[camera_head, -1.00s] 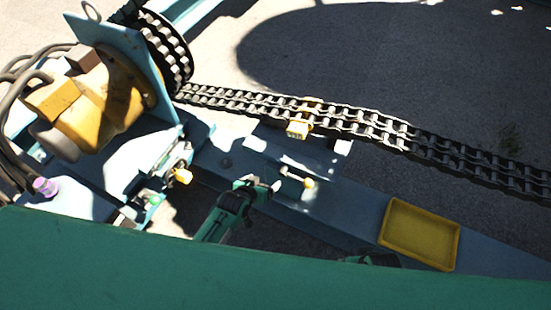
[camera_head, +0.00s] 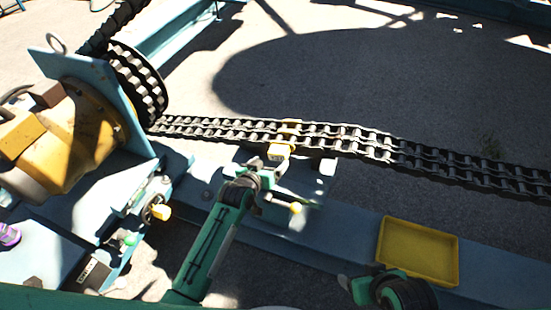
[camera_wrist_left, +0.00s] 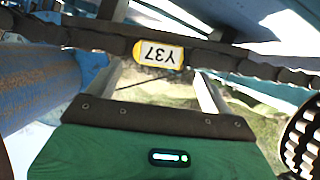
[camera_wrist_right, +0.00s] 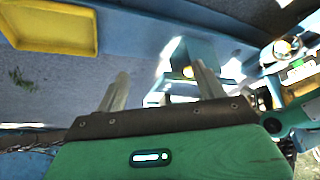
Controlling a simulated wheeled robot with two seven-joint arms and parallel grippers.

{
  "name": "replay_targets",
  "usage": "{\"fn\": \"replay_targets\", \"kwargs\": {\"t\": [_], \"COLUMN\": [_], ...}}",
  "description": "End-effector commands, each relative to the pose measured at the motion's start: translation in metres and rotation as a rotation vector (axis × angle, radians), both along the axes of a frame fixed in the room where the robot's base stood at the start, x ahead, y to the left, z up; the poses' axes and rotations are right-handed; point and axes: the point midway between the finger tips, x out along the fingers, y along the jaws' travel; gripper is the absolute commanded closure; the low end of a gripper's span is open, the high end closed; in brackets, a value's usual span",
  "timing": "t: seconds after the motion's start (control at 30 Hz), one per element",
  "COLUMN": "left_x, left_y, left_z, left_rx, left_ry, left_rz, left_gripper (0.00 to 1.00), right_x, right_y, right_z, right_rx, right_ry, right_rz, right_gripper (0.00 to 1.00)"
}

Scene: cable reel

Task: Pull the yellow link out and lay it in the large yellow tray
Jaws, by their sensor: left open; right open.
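The yellow link (camera_head: 279,151) sits in the dark double-strand chain (camera_head: 365,145). In the left wrist view, the yellow link (camera_wrist_left: 158,53) bears the label Y37 and lies ahead of my open fingers, roughly between them. My left gripper (camera_head: 262,170) is open just on the near side of the link; I cannot tell whether it touches. The large yellow tray (camera_head: 384,250) lies empty on the blue beam at the lower right. My right gripper (camera_head: 352,280) is open and empty at the tray's left; the tray (camera_wrist_right: 94,30) also shows in the right wrist view.
The chain runs from the sprocket reel (camera_head: 138,85) at the upper left to the right edge. A yellow motor (camera_head: 70,140) stands at the left. A yellow-tipped lever (camera_head: 295,208) stands beside my left gripper. The floor beyond the chain is clear.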

Motion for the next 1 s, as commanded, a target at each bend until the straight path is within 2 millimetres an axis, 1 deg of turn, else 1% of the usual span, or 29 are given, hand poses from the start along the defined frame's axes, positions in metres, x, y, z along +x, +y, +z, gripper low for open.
{"fn": "replay_targets", "kwargs": {"t": [0.03,0.1,0.2,0.33,0.5,0.77,0.8,0.87,0.9,0.97,1.0], "left_x": [0.010,0.021,0.034,0.047,0.053,0.054,0.054,0.054,0.054,0.054,0.054], "left_y": [-0.005,-0.010,-0.016,-0.021,-0.024,-0.024,-0.024,-0.024,-0.024,-0.024,-0.024], "left_z": [-0.005,-0.010,-0.016,-0.021,-0.024,-0.024,-0.024,-0.024,-0.024,-0.024,-0.024], "left_rx": [-0.002,-0.002,-0.001,-0.002,-0.001,-0.001,-0.001,-0.001,-0.001,-0.001,-0.001], "left_ry": [-0.001,-0.001,-0.001,-0.001,0.000,0.000,0.000,0.000,0.000,0.000,0.000], "left_rz": [0.000,0.000,-0.001,0.000,0.000,0.000,0.000,0.000,0.000,0.000,0.000], "left_gripper": [0.16,0.16,0.16,0.16,0.16,0.16,0.20,0.32,0.40,0.52,0.60], "right_x": [0.003,0.008,0.013,0.018,0.021,0.022,0.022,0.022,0.022,0.022,0.022], "right_y": [0.004,0.010,0.018,0.025,0.030,0.031,0.031,0.031,0.031,0.031,0.031], "right_z": [-0.005,-0.007,-0.009,-0.010,-0.010,-0.009,-0.009,-0.009,-0.009,-0.009,-0.009], "right_rx": [0.011,0.027,0.049,0.071,0.084,0.086,0.086,0.086,0.086,0.087,0.087], "right_ry": [-0.023,-0.061,-0.108,-0.154,-0.181,-0.187,-0.187,-0.186,-0.186,-0.186,-0.186], "right_rz": [0.007,0.015,0.025,0.034,0.039,0.040,0.040,0.040,0.040,0.039,0.039], "right_gripper": [0.29,0.29,0.29,0.29,0.29,0.29,0.29,0.29,0.29,0.29,0.29]}}
